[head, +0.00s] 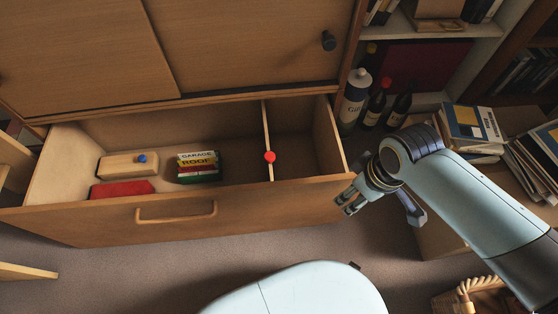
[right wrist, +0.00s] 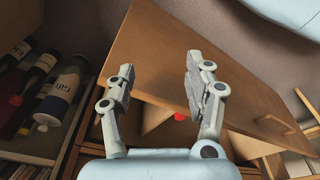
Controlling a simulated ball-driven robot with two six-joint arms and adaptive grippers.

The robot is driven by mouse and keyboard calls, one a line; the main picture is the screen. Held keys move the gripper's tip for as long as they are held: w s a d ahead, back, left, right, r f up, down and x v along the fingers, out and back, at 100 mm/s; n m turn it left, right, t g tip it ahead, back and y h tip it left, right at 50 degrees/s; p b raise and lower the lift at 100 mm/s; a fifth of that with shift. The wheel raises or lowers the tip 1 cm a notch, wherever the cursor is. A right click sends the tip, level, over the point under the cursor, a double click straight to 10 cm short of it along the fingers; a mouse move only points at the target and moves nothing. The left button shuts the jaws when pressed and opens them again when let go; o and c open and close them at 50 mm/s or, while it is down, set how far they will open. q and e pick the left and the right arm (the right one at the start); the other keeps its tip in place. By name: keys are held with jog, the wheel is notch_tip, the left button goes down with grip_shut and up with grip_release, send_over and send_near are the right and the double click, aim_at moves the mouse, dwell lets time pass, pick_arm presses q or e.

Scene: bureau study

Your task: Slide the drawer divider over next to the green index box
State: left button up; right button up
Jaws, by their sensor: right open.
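The drawer divider (head: 266,130) is a thin upright wooden panel with a red knob (head: 269,157), standing across the right part of the open drawer (head: 175,215). The red knob also shows in the right wrist view (right wrist: 180,117), between my fingers. The green index box (head: 199,179) stands left of the divider, with labelled cards reading "GARAGE" and "ROOF" on top. A clear gap lies between box and divider. My right gripper (head: 347,201) is open and empty, outside the drawer by its front right corner; it also shows in the right wrist view (right wrist: 160,66). My left gripper is out of view.
A wooden box with a blue knob (head: 128,165) and a red box (head: 122,189) lie in the drawer's left part. Bottles (head: 354,100) stand right of the cabinet. Books (head: 472,125) are stacked at the right. The compartment right of the divider looks empty.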

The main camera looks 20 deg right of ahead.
jog(key=w+a+r+n+b, duration=0.2)
jog(key=w+r+b, duration=0.1)
jog(key=w+r, duration=0.2)
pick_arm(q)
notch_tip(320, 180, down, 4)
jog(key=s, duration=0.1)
pick_arm(e)
jog(key=n+t+y, duration=0.1)
jog(key=n+y, duration=0.2)
jog(key=n, duration=0.2)
send_near(270, 156)
jog(key=b+x, duration=0.6)
jog(key=x, duration=0.2)
jog(key=shift+f+b, duration=0.25)
jog(key=shift+b, duration=0.05)
jog(key=shift+w+a+f, duration=0.1)
jog(key=shift+w, duration=0.05)
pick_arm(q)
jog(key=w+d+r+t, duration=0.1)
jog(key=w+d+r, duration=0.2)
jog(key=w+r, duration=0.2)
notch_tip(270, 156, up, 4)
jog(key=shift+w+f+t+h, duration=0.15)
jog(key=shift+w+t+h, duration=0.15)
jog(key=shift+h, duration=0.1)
pick_arm(e)
grip_shut()
